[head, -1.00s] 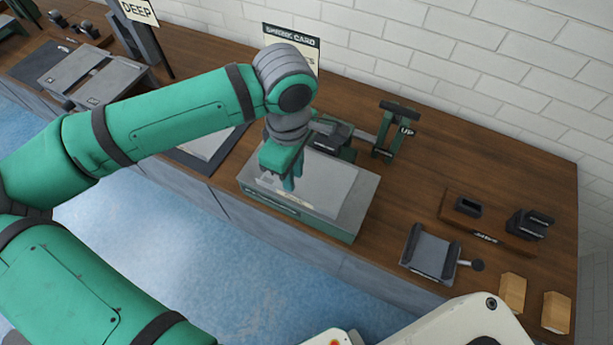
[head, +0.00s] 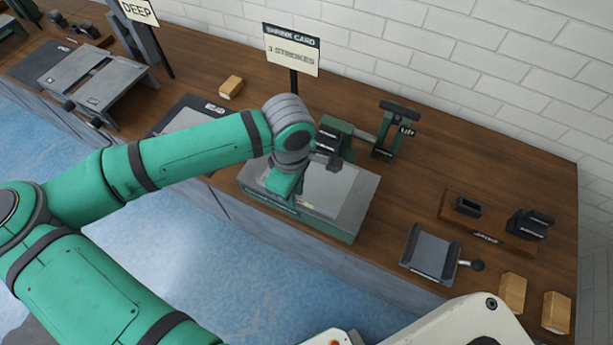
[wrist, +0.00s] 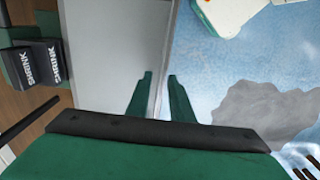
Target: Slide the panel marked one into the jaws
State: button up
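A light grey sheet, seemingly the panel (head: 331,190), lies flat on the grey-topped green block (head: 362,203) below the card post. No number on it is legible. The dark jaws (head: 327,141) stand at the block's back edge; the wrist view shows them as two black blocks lettered SHRINK (wrist: 52,62). My gripper (head: 283,206) is over the front left part of the block, left of and nearer than the jaws. In the wrist view, its green fingers (wrist: 160,78) are apart, on either side of the grey surface's edge, with a gap between them. Contact cannot be told.
A lever stand lettered UP (head: 388,130) is right of the jaws. The card (head: 292,50) reads "1 strokes". A grey tray (head: 430,251), a wooden rack (head: 487,226) and wooden blocks (head: 512,291) are at right. Bench between stand and rack is clear.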

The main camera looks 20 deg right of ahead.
aim_at(306, 181)
grip_shut()
jog(key=shift+w+d, duration=0.95)
jog(key=shift+d, duration=0.25)
jog(key=shift+w+d, duration=0.95)
jog(key=shift+d, duration=0.25)
jog(key=shift+o, duration=0.5)
grip_release()
jog(key=shift+o, duration=0.6)
jog(key=o, duration=0.4)
jog(key=shift+o, duration=0.2)
jog(key=shift+r, duration=0.1)
